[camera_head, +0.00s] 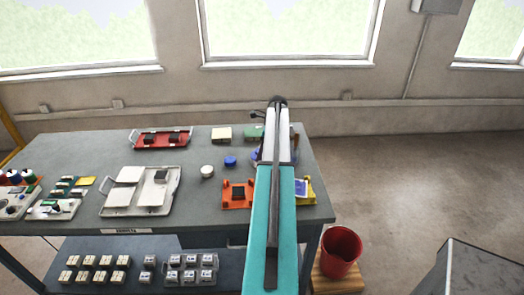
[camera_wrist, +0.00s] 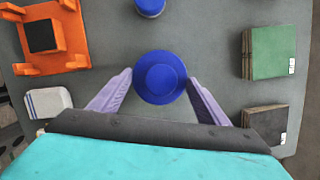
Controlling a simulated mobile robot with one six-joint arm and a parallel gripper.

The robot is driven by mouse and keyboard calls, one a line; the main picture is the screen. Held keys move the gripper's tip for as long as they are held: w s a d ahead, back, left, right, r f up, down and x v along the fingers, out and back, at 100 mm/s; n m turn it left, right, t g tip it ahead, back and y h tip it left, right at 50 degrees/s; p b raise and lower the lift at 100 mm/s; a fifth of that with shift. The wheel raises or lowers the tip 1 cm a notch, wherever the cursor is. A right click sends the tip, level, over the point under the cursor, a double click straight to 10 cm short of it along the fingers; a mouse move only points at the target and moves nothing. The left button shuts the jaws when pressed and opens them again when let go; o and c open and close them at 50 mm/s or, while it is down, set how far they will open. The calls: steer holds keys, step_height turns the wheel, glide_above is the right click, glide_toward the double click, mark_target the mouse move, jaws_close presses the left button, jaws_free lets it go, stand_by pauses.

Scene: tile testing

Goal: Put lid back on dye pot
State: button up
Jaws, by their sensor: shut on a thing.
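My gripper (camera_wrist: 160,84) is shut on a round blue lid (camera_wrist: 160,77) with a raised round centre, one finger on each side of its rim. What lies directly under the lid is hidden. A smaller blue round pot (camera_wrist: 150,7) stands apart from it at the top edge of the wrist view, partly cut off. In the head view that pot (camera_head: 230,161) is on the table left of my arm. There my arm covers the gripper, and only a blue edge (camera_head: 254,156) shows beside it.
An orange fixture with a dark block (camera_wrist: 42,37), a green stack (camera_wrist: 268,52) and a dark stack (camera_wrist: 264,121) flank the gripper. A white jar (camera_head: 207,171) and a white tray (camera_head: 120,211) lie further left on the table (camera_head: 200,215). A red bin (camera_head: 341,250) stands right.

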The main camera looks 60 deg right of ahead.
steer(key=o, duration=1.3)
steer(key=shift+o, duration=0.2)
steer(key=shift+r, duration=0.1)
steer(key=shift+r+p, duration=1.9)
steer(key=shift+r, duration=1.5)
jaws_close()
steer(key=shift+f+b, duration=0.85)
steer(key=shift+f, duration=1.55)
